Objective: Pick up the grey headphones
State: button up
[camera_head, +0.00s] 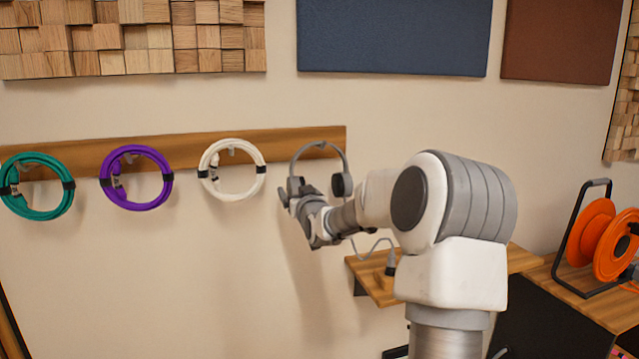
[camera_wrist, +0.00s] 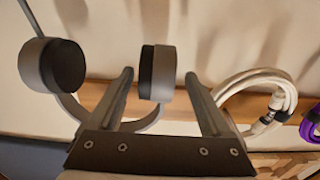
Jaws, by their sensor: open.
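The grey headphones (camera_head: 345,160) hang at the right end of a wooden rail on the wall, with the curved band at the top and dark-padded ear cups below. My gripper (camera_head: 287,194) is in front of their lower left part and hides some of it. In the wrist view my gripper (camera_wrist: 159,75) is open, its two fingers on either side of one ear cup (camera_wrist: 164,74) of the headphones. A gap shows on both sides of that cup. The other ear cup lies outside the fingers, to the left.
White (camera_head: 232,169), purple (camera_head: 136,177) and teal (camera_head: 37,186) coiled cables hang along the wooden rail (camera_head: 85,158) to the left. The white coil is nearest the gripper. A wooden shelf (camera_head: 372,284) is below my arm. An orange cable reel (camera_head: 592,232) stands at the right.

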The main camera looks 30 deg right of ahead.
jog(key=shift+r+p+x, duration=0.2)
jog(key=shift+p+x, duration=0.15)
jog(key=shift+x, duration=1)
jog(key=shift+r+p+x, duration=0.2)
jog(key=shift+p+x, duration=0.15)
jog(key=shift+x, duration=1.05)
jog(key=shift+d, duration=0.15)
grip_shut()
